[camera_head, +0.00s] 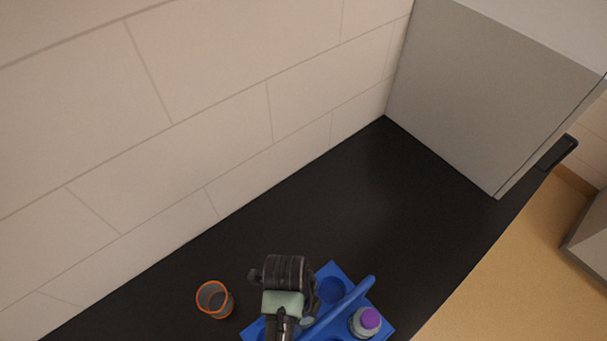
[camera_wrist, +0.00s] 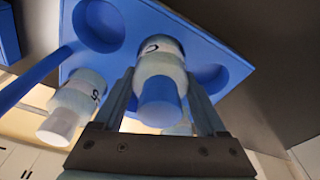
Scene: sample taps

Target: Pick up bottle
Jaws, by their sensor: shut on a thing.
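A pale bottle with a blue cap (camera_wrist: 160,100) and a dark letter on its label stands between the two fingers of my gripper (camera_wrist: 163,88) in the wrist view. My gripper is shut on it. The blue rack (camera_wrist: 225,45) with round holes lies behind the bottle. I cannot tell whether the bottle's base is still in a hole. In the head view my arm (camera_head: 285,272) hides this bottle and covers part of the rack (camera_head: 333,270).
A purple-capped bottle (camera_head: 368,320) sits in the rack, beside its raised blue handle (camera_head: 345,302). A white-capped bottle (camera_wrist: 72,105) is near my gripper in the wrist view. An orange-rimmed cup (camera_head: 214,299) stands left of the rack. The black counter (camera_head: 370,190) is clear behind.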

